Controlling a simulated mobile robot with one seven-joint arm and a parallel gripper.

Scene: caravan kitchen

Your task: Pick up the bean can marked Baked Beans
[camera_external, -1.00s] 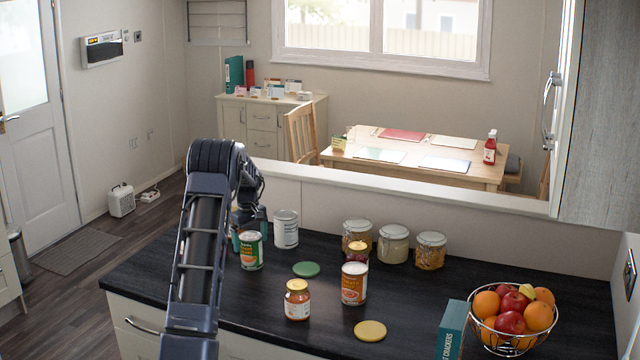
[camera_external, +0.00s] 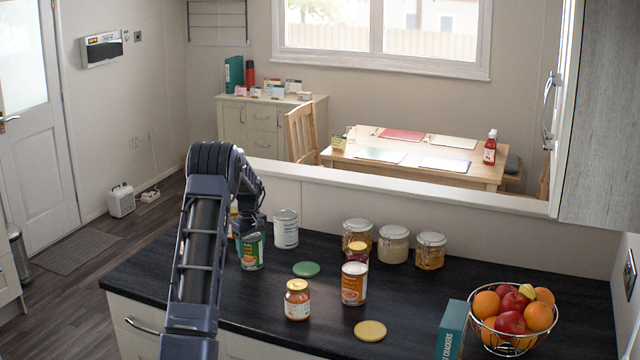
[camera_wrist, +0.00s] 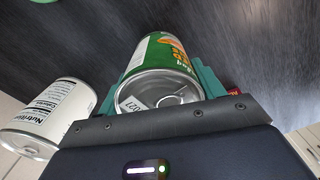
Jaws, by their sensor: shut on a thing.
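A green can with orange and white print (camera_external: 251,253) stands on the dark worktop (camera_external: 200,295) at left centre. Its lettering is only partly readable, so I cannot confirm the name Baked Beans. In the wrist view the green can (camera_wrist: 163,78) lies between the teal fingers of my gripper (camera_wrist: 160,90), which is shut on it. Its pull-ring end faces the wrist camera. In the external view my gripper (camera_external: 250,226) hides the top of the can. I cannot tell whether the can is clear of the worktop.
A white-labelled can (camera_external: 286,229) stands close beside the green one. An orange-labelled can (camera_external: 354,284), a sauce jar (camera_external: 297,300) and several lidded jars (camera_external: 393,245) stand to the right. A green lid (camera_external: 306,269) and a yellow lid (camera_external: 370,330) lie flat on the worktop.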

